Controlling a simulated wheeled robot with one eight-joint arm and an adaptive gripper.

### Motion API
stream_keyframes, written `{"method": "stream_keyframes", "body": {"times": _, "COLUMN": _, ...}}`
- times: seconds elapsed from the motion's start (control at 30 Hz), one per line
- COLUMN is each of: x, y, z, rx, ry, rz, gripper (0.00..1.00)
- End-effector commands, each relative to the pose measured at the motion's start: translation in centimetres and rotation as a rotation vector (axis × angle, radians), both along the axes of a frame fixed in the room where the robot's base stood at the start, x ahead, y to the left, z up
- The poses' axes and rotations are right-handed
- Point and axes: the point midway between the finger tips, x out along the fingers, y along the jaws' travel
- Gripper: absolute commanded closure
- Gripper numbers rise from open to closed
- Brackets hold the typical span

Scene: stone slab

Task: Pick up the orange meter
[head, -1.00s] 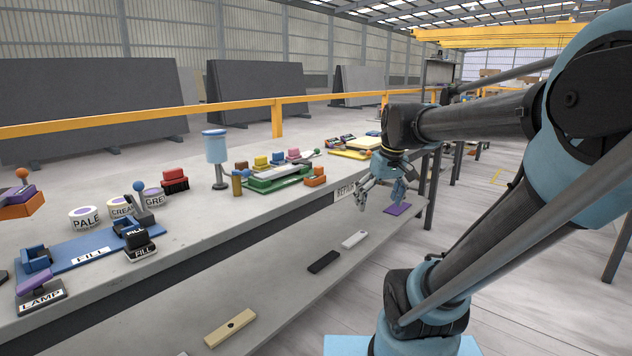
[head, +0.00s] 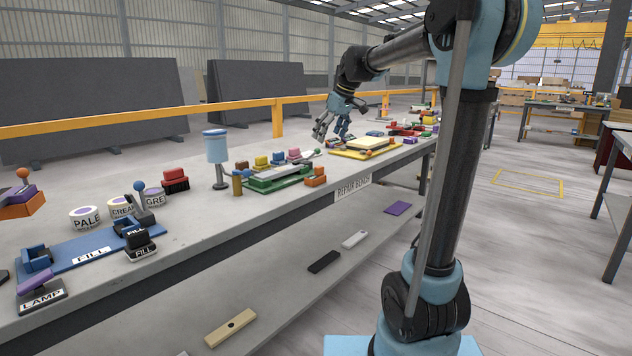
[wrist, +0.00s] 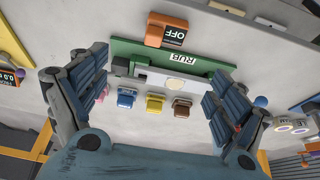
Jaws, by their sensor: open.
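An orange block-like device (head: 315,176), which looks like the orange meter, sits on the bench by the front right end of the green board (head: 277,180). In the wrist view the orange device (wrist: 166,30) has a black display reading "OFF" and lies beyond the green board marked "RUB" (wrist: 140,50). My gripper (head: 333,135) is raised over the bench, behind the orange device in the head view. In the wrist view my gripper (wrist: 155,95) has its fingers spread wide and nothing between them; the orange device is ahead of the fingertips, apart from them.
Small blue (wrist: 126,98), yellow (wrist: 155,104) and brown (wrist: 182,107) blocks line the green board. A yellow tray (head: 352,154) stands to its right in the head view. A light-blue-topped post (head: 216,150) stands to the left. A yellow rail (head: 180,115) runs behind the bench.

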Motion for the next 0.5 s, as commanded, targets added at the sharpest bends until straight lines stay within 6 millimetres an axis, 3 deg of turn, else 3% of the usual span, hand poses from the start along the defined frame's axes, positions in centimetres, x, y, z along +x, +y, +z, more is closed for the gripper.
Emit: {"method": "stream_keyframes", "body": {"times": 0.5, "x": 2.0, "y": 2.6, "z": -7.9, "rx": 0.0, "ry": 0.0, "rz": 0.001, "gripper": 0.1}}
